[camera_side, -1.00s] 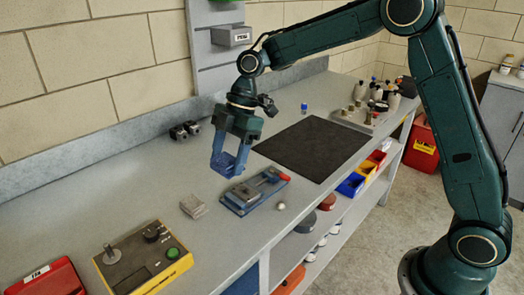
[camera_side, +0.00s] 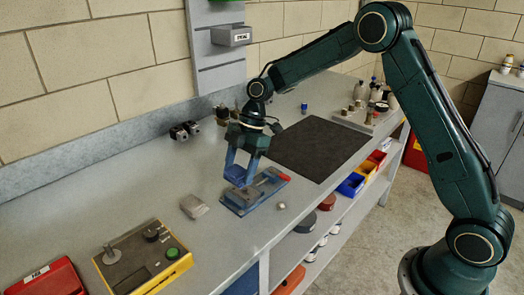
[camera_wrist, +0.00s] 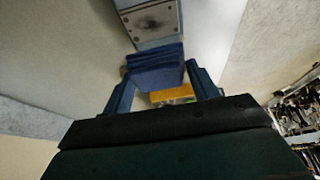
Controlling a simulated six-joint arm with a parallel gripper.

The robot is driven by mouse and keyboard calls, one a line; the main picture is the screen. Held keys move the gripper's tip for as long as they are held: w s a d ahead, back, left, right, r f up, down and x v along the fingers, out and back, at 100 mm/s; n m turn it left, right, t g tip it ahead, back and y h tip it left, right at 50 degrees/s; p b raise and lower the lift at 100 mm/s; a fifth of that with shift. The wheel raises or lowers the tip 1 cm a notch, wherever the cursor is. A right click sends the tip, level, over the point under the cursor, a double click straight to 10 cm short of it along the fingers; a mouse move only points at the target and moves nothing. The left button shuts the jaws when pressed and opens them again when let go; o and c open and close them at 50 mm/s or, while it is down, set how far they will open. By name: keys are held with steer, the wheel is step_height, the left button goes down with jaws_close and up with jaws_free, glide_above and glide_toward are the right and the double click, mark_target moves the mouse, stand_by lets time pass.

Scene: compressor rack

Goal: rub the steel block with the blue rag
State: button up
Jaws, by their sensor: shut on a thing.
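My gripper (camera_side: 238,170) is shut on the blue rag (camera_side: 235,173), a folded dark-blue wad that also shows between the fingers in the wrist view (camera_wrist: 155,70). A grey steel block (camera_side: 264,187) sits in a blue vise (camera_side: 240,207) with a red-tipped handle on the bench. The rag is at the left end of the vise, close over it; I cannot tell whether it touches the steel. In the wrist view a grey metal face (camera_wrist: 150,20) with a dark smudge and several screws lies beyond the rag.
A small grey block-like piece (camera_side: 194,207) lies left of the vise, and a small pale ball (camera_side: 281,206) lies right of it. A yellow control box (camera_side: 143,258) stands front left. A dark mat (camera_side: 318,148) lies behind, bare. Bottles (camera_side: 362,100) stand farther back.

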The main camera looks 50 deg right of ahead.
mark_target(241, 194)
step_height(241, 194, down, 5)
steer(key=shift+f, duration=0.1)
steer(key=shift+d+f, duration=0.1)
steer(key=shift+d, duration=1.75)
steer(key=shift+a, duration=1.95)
steer(key=shift+d+r, duration=0.1)
steer(key=shift+r, duration=3.95)
